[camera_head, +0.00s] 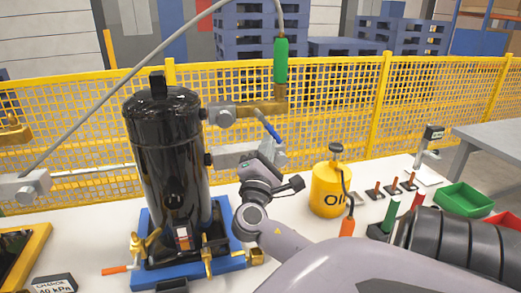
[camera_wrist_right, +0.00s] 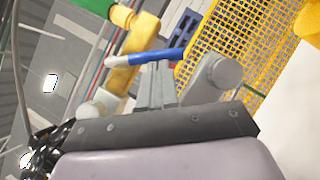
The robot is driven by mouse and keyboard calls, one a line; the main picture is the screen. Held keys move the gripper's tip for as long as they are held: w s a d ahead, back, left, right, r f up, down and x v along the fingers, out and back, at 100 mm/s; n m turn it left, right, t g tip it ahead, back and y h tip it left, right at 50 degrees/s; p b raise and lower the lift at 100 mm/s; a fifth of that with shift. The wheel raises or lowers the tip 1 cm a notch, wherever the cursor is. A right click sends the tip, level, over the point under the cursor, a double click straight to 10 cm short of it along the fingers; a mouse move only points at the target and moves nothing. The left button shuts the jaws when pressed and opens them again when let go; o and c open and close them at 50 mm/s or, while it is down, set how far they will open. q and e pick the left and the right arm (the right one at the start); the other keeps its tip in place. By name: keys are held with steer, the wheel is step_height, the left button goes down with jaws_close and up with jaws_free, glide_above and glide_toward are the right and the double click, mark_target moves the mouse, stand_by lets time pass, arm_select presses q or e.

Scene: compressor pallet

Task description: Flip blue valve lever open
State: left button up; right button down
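The blue valve lever (camera_head: 268,127) sticks out down and to the right from a brass fitting below a green sleeve (camera_head: 281,60), beside the black tank (camera_head: 168,150). In the right wrist view the lever (camera_wrist_right: 165,55) lies across the tips of my right gripper (camera_wrist_right: 156,68), with its bare metal end to the left. The fingers look close together. Whether they touch the lever I cannot tell. In the head view my right gripper (camera_head: 272,152) is just below the lever, partly hidden by its own wrist. My left gripper is not in view.
A grey pipe fitting (camera_head: 222,115) juts from the tank near the lever. A yellow oil can (camera_head: 327,190) stands right of my wrist. Yellow fence (camera_head: 375,100) runs behind.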

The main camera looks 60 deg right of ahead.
mark_target(280, 141)
steer(key=n+t, duration=0.2)
steer(key=n, duration=0.1)
steer(key=s+d+n+t, duration=0.1)
steer(key=n, duration=0.1)
steer(key=s+d+r+n+t, duration=0.1)
steer(key=n+t, duration=0.1)
steer(key=n, duration=0.1)
steer(key=shift+d+r+n+t+y, duration=0.1)
steer(key=shift+d+n+t+y, duration=0.1)
steer(key=shift+n+t+y, duration=0.1)
steer(key=shift+s+d+r+n+t+y, duration=0.3)
steer(key=shift+n+t+y, duration=0.5)
steer(key=shift+n, duration=0.7)
steer(key=shift+s+d+r+n+t+y, duration=0.15)
steer(key=shift+r+n+t+y, duration=0.4)
steer(key=shift+n+t, duration=0.7)
steer(key=shift+s+d+r+n+t+y, duration=0.2)
steer(key=shift+n+t+y, duration=0.5)
steer(key=shift+n, duration=1.05)
steer(key=shift+r+y, duration=0.1)
steer(key=shift+y, duration=0.15)
steer(key=shift+d, duration=0.1)
